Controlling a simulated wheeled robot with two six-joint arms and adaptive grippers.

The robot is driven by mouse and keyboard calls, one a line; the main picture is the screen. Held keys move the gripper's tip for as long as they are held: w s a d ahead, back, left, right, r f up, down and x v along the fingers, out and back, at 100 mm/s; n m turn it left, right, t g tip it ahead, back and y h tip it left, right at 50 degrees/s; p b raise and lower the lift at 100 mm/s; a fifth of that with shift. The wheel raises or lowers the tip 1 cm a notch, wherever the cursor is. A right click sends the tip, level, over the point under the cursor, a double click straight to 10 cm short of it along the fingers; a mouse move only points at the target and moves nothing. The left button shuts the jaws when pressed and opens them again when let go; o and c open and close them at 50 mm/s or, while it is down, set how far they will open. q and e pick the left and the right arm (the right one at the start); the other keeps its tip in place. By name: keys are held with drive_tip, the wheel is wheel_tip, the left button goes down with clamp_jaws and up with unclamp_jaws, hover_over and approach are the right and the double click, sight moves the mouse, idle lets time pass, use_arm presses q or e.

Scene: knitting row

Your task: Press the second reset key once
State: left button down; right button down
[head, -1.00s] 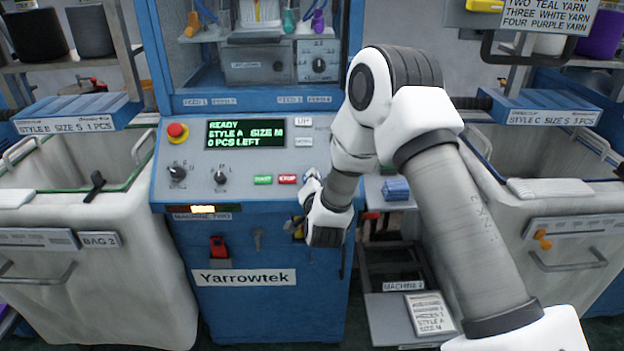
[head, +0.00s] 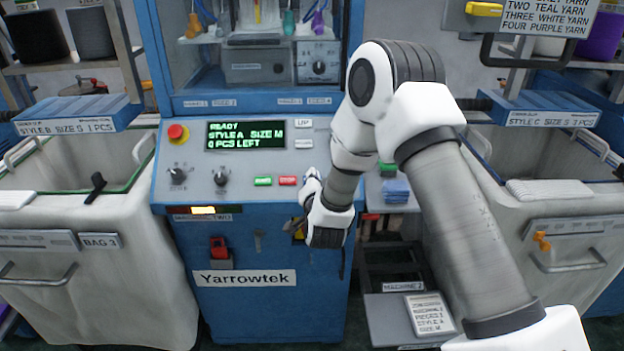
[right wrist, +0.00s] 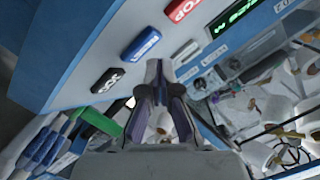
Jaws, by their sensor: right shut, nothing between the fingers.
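The blue machine's grey sloping panel (head: 190,150) has a lit display (head: 246,134) reading READY, STYLE A, SIZE M, 0 PCS LEFT. A green key (head: 263,181) and a red key (head: 288,180) sit below it. The right wrist view shows the red STOP key (right wrist: 181,9), a blue key (right wrist: 139,44) and a black key (right wrist: 107,80) in a row; the blue key's lettering is unclear. My right gripper (right wrist: 158,92) is shut and empty, with its tips close to the panel's key row. Contact cannot be told. My left gripper is not in view.
A red emergency knob (head: 177,132) and two black dials stand at the panel's left. A glass-fronted cabinet (head: 240,100) rises behind the panel. A black rack stands low to the right.

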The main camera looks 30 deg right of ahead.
drive_tip(key=shift+s+a+r, duration=0.1)
drive_tip(key=shift+s+r, duration=0.05)
drive_tip(key=shift+r, duration=0.2)
drive_tip(key=s+r+p, duration=0.1)
drive_tip(key=s+a+r+p, duration=0.1)
drive_tip(key=r, duration=0.1)
drive_tip(key=shift+s+a+r, duration=0.1)
drive_tip(key=shift+s+a, duration=0.1)
idle(0.6)
